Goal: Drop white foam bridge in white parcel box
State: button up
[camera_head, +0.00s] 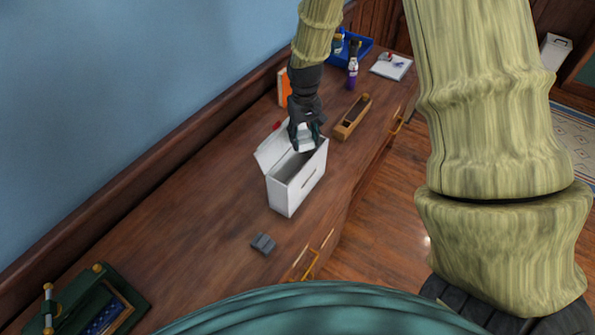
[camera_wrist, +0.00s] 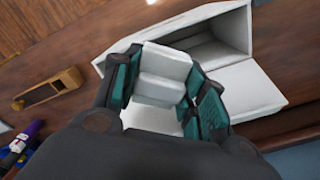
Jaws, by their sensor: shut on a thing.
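The white parcel box (camera_head: 287,192) stands open on the wooden dresser top, its lid flap (camera_head: 272,149) tilted back to the left. In the wrist view the box (camera_wrist: 237,32) lies beyond my fingers, with its dark inside showing. My gripper (camera_head: 305,143) is over the far end of the box opening. In the wrist view my gripper (camera_wrist: 160,88) is shut on the white foam bridge (camera_wrist: 163,72), a stepped white block between the teal finger pads. The foam bridge (camera_head: 305,145) is partly hidden by the fingers in the head view.
A wooden tray-like block (camera_head: 353,117) lies right of the box, and a grey block (camera_head: 263,243) in front. An orange book (camera_head: 284,88), purple bottle (camera_head: 352,74), blue bin (camera_head: 345,47) and white notepad (camera_head: 391,66) stand farther back. A green case (camera_head: 100,303) is at lower left.

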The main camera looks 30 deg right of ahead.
jog(key=shift+w+f, duration=0.15)
jog(key=shift+f, duration=0.25)
jog(key=shift+s+r, duration=0.4)
jog(key=shift+s, duration=0.35)
jog(key=shift+o, duration=1.3)
jog(key=o, duration=0.5)
jog(key=shift+w+f, duration=0.3)
jog(key=shift+w, duration=0.15)
jog(key=shift+s+r, duration=0.2)
jog(key=shift+s, duration=0.1)
jog(key=shift+w+r, duration=0.25)
jog(key=shift+r, duration=0.4)
notch_tip(320, 180, up, 11)
jog(key=shift+s+f, duration=0.15)
jog(key=shift+f, duration=0.05)
jog(key=shift+s, duration=0.1)
